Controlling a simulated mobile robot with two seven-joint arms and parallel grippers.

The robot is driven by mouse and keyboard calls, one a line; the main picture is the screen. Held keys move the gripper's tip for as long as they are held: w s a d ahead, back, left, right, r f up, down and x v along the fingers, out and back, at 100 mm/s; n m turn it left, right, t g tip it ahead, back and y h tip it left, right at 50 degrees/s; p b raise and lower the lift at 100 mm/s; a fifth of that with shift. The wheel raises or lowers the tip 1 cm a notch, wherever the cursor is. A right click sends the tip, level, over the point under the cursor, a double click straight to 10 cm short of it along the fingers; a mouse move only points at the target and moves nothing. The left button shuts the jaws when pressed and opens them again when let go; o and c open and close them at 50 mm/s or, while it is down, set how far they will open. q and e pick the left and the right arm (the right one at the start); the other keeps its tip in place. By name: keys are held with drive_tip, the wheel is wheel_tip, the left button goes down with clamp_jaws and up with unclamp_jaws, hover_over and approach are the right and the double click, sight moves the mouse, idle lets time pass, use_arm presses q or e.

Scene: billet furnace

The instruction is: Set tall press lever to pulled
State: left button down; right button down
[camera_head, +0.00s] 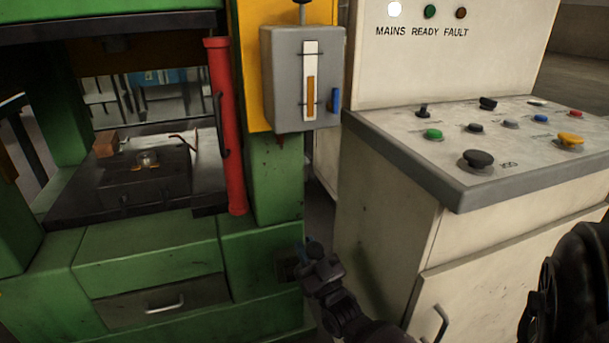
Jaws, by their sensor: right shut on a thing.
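The green press (275,185) fills the left side of the head view. My left gripper is not in view.
A red upright guard bar (226,125) and a grey gauge box (283,85) with a blue handle (335,101) are above the gripper. A pale control console (390,195) stands close on the right. A drawer (160,300) is at lower left.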

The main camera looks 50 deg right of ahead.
drive_tip(key=shift+s+a+f, duration=0.1)
drive_tip(key=shift+f, duration=0.15)
drive_tip(key=c, duration=1.2)
unclamp_jaws()
drive_tip(key=shift+c, duration=0.2)
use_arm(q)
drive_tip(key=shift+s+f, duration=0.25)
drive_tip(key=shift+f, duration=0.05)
use_arm(e)
drive_tip(key=shift+o, duration=0.9)
drive_tip(key=shift+r, duration=0.1)
drive_tip(key=shift+s+a+f, duration=0.1)
drive_tip(key=shift+s+f, duration=0.1)
drive_tip(key=shift+s, duration=0.2)
use_arm(q)
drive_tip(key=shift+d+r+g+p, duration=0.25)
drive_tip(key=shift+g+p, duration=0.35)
drive_tip(key=shift+p, duration=0.7)
use_arm(e)
drive_tip(key=s+a, duration=0.3)
drive_tip(key=s, duration=0.8)
drive_tip(key=shift+s+a+f, duration=0.15)
drive_tip(key=shift+s+a, duration=0.2)
drive_tip(key=shift+a, duration=0.05)
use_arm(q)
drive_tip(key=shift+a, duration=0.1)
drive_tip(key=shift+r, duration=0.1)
